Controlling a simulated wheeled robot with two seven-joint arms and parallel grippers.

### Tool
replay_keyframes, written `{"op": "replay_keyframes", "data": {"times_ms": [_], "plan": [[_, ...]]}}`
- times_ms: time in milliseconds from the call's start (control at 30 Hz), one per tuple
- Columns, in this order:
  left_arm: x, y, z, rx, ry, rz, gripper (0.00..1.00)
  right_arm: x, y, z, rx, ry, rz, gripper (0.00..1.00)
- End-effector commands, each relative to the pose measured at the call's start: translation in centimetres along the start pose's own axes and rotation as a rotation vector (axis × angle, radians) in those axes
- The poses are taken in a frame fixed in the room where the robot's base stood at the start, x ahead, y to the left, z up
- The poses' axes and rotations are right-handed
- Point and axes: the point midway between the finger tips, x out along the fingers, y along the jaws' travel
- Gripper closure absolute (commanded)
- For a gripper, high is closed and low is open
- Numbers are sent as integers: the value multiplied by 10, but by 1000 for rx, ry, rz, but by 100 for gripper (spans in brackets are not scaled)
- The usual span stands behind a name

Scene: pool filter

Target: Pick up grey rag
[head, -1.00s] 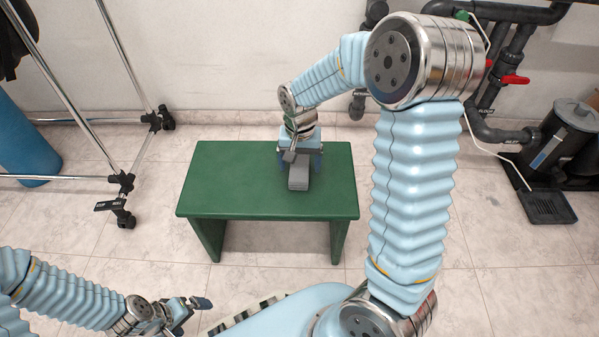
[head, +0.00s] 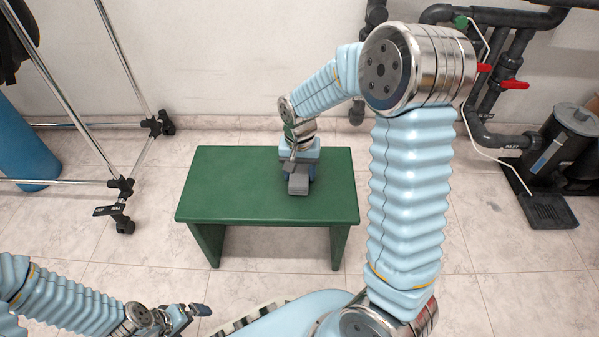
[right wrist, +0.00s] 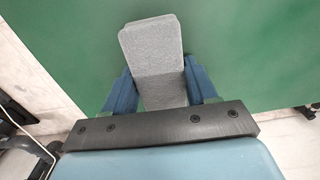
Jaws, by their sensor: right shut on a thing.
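The grey rag (head: 298,187) is a folded strip over the green table (head: 225,187), near the middle of its top in the head view. My right gripper (right wrist: 163,88) is shut on the rag, with a blue finger on each side of it. In the right wrist view the rag (right wrist: 152,48) sticks out past the fingertips, over the green surface. I cannot tell whether it is clear of the table. In the head view my right gripper (head: 300,172) partly hides the rag. My left gripper (head: 190,316) is low at the left, away from the table; its jaw opening is unclear.
A chrome rack (head: 122,185) on wheels and a blue cylinder (head: 25,140) stand at the left. Dark pipes with red valve handles (head: 514,85) and a black filter canister (head: 568,140) are at the right. The rest of the table top is bare.

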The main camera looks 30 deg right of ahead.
Motion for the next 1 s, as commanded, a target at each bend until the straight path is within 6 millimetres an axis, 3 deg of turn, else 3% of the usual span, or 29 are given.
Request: {"op": "replay_keyframes", "data": {"times_ms": [267,533,800,1000], "plan": [[-13,5,0,0,-3,0,0,-34,0,-1,0,3,-2,72],[-30,10,0,0,0,-3,0,-98,14,50,-3,4,-6,72],[-38,12,-1,-1,3,-5,0,-121,33,112,-2,2,-3,72],[-40,12,-1,-1,4,-6,0,-129,39,132,0,1,-1,72]]}}
